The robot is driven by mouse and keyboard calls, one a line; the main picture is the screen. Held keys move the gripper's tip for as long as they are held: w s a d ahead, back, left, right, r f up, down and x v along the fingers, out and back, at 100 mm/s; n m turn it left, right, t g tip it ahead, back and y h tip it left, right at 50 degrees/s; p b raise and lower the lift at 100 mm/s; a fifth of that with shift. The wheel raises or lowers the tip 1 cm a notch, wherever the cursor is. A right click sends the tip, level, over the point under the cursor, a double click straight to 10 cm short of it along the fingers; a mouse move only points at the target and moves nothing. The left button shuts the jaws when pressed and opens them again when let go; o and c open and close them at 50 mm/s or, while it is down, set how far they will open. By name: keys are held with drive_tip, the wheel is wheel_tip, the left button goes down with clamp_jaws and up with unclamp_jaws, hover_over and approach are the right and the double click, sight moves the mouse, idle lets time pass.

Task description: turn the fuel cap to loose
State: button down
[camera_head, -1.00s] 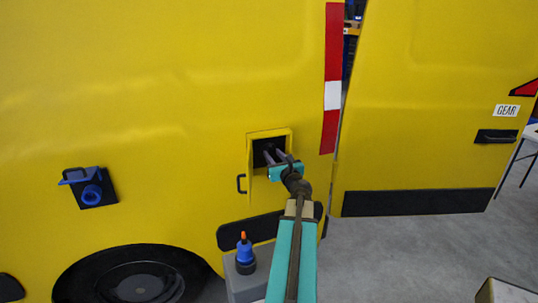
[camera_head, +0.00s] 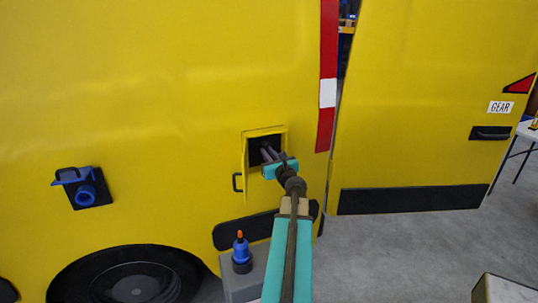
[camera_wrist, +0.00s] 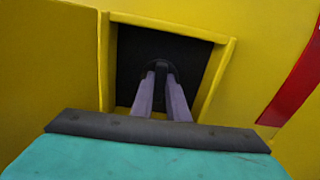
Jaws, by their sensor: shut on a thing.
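The fuel cap (camera_wrist: 160,65) is a dark round piece inside a black square recess (camera_wrist: 194,61) in the yellow van's side. My gripper (camera_wrist: 162,72) reaches into the recess with its two grey-purple fingers shut on the cap. The fingertips and the cap are dark, and the cap's turn angle cannot be told. In the head view my gripper (camera_head: 265,153) is at the recess, and the fuel door (camera_head: 244,172) stands open at its left edge, with a small black handle.
A blue socket with a raised lid (camera_head: 84,188) is on the van at left. The GEAR door (camera_head: 410,130) is ajar at right.

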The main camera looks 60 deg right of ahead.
drive_tip(key=shift+s+f, duration=0.2)
drive_tip(key=shift+f, duration=0.05)
drive_tip(key=n+b, duration=0.5)
drive_tip(key=b, duration=0.2)
drive_tip(key=n+b, duration=0.6)
drive_tip(key=b, duration=0.1)
drive_tip(key=n+b, duration=0.6)
drive_tip(key=b, duration=0.1)
drive_tip(key=shift+w+a+f, duration=0.2)
drive_tip(key=shift+a+f, duration=0.1)
drive_tip(key=shift+f, duration=0.05)
drive_tip(key=shift+n+b, duration=0.3)
drive_tip(key=shift+n, duration=0.1)
drive_tip(key=c, duration=1.7)
unclamp_jaws()
drive_tip(key=shift+r, duration=0.1)
drive_tip(key=shift+r, duration=0.1)
drive_tip(key=shift+s+a, duration=0.1)
